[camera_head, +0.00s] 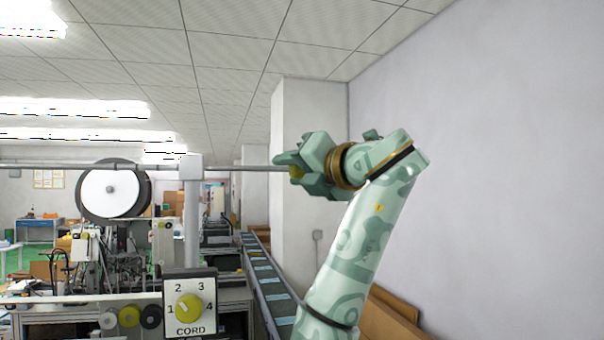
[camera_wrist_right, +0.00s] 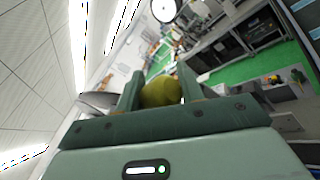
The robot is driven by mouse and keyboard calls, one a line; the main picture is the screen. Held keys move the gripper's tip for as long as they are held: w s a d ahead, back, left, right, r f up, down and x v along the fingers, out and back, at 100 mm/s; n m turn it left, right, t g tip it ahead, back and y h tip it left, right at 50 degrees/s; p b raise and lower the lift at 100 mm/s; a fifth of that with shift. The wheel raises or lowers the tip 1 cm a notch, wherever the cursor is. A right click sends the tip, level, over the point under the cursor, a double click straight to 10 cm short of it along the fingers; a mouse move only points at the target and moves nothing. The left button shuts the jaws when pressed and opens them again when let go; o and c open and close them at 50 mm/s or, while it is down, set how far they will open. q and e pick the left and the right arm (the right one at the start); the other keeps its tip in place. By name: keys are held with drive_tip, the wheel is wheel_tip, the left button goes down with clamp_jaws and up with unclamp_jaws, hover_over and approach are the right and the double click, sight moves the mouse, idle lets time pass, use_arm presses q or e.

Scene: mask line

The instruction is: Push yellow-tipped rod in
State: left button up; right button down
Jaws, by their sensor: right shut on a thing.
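The rod (camera_head: 235,168) is a thin grey bar running level across the head view, through a pale block on an upright post. Its yellow tip (camera_head: 296,172) is at the right end, partly hidden by my right gripper (camera_head: 290,163). In the right wrist view the yellow tip (camera_wrist_right: 161,91) sits between the two fingers of my right gripper (camera_wrist_right: 158,90), which are shut on it. My right arm reaches up from the bottom right. My left gripper is not in view.
A post (camera_head: 192,225) carries the rod. A dial panel (camera_head: 190,303) marked CORD, with a yellow knob, is below. A white reel (camera_head: 110,190) stands left. A conveyor (camera_head: 262,280) runs back below the arm. A pillar (camera_head: 308,120) and wall (camera_head: 500,150) are right.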

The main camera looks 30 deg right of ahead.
drive_tip(key=c, duration=1.1)
unclamp_jaws()
drive_tip(key=shift+a, duration=0.1)
drive_tip(key=shift+o, duration=1)
drive_tip(key=shift+w+a, duration=0.1)
drive_tip(key=shift+a, duration=0.1)
drive_tip(key=shift+s, duration=0.3)
drive_tip(key=s+d+b, duration=0.2)
drive_tip(key=s+b, duration=0.5)
drive_tip(key=s, duration=0.8)
drive_tip(key=shift+s+d, duration=0.15)
drive_tip(key=shift+s, duration=0.1)
